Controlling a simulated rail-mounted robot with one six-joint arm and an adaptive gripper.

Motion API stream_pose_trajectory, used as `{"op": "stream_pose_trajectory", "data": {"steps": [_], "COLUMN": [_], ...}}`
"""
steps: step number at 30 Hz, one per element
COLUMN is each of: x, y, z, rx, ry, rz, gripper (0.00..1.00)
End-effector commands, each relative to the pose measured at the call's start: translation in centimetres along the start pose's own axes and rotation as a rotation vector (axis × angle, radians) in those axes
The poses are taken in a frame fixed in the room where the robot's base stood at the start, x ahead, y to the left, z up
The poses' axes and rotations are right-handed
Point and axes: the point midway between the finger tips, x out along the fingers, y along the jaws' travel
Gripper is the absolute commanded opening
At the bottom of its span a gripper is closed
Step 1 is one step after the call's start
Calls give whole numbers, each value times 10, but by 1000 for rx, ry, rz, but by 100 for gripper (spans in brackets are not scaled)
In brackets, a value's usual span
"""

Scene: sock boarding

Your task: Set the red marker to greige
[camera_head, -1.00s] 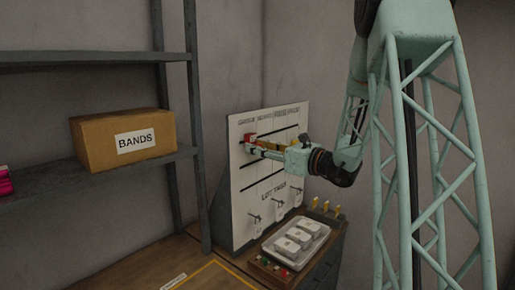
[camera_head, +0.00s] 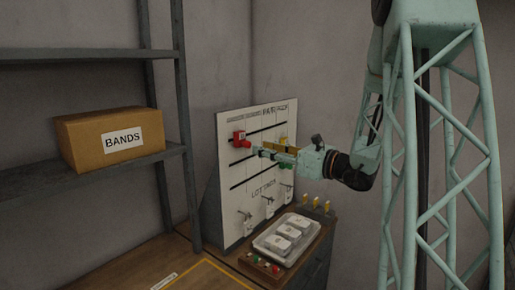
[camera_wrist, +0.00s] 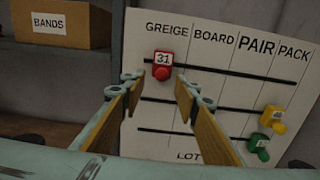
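The red marker (camera_head: 239,138) sits at the left end of the top slot on the white board. In the head view my gripper (camera_head: 262,152) is just right of and below the marker, with a small gap.
A yellow marker (camera_wrist: 272,119) and a green marker (camera_wrist: 258,146) sit on the lower slots toward the right. A BANDS box (camera_head: 112,140) stands on the shelf at left. A tray with white blocks (camera_head: 285,240) lies below the board.

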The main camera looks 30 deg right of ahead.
Motion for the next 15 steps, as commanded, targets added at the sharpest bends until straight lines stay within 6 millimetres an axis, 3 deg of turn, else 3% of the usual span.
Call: {"op": "stream_pose_trajectory", "data": {"steps": [6, 15], "x": [-22, -35], "y": [0, 0], "z": [0, 0], "rx": [-1, -1], "ry": [0, 0], "rz": [-1, 0], "gripper": [29, 29]}}
